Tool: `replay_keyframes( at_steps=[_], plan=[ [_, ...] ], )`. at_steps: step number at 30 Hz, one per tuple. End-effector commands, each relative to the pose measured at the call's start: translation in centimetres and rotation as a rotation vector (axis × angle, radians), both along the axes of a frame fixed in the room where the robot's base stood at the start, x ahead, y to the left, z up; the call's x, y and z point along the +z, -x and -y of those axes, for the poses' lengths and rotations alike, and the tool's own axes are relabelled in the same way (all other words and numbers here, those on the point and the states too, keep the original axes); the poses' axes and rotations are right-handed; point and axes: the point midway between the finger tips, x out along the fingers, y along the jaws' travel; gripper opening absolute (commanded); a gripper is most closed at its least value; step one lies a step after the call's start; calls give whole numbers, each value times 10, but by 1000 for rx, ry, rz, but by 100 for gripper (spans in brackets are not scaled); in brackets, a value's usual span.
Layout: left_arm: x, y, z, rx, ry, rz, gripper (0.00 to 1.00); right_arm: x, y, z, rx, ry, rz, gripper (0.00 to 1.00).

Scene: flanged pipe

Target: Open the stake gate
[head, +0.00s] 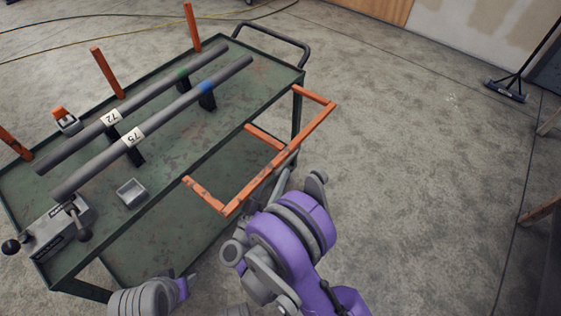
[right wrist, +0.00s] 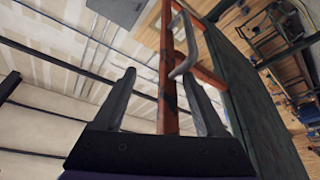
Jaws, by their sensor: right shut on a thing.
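The stake gate (head: 318,121) is an orange frame with a long rail and three short arms. It sticks out from the cart's right side, angled away from the deck. My right gripper (head: 284,163) is at the middle of the long rail, shut on it. In the right wrist view the orange rail (right wrist: 168,100) runs between the two dark fingers (right wrist: 160,78), with a bent grey bar (right wrist: 186,52) beside it. A purple and grey end of my left arm (head: 183,289) shows at the lower left; its fingers are not clear.
The green cart (head: 232,150) carries two grey pipes marked 72 (head: 150,100) and 75 (head: 170,112), a small grey tray (head: 131,193) and a lever box (head: 55,232). Orange stakes (head: 107,73) stand on its far side.

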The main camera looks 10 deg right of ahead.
Motion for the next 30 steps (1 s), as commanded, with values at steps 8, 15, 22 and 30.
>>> replay_keyframes(
  at_steps=[8,15,22,30],
  plan=[
    [0,0,0,0,0,0,50,-1,7,1,-12,0,1,45],
    [-3,0,0,0,0,-1,50,-4,9,-4,-5,0,-1,45],
    [-11,-1,0,0,0,-3,50,-10,19,-16,-3,0,0,45],
    [-19,-3,0,0,0,-5,50,-17,30,-31,2,0,-1,45]
  ],
)
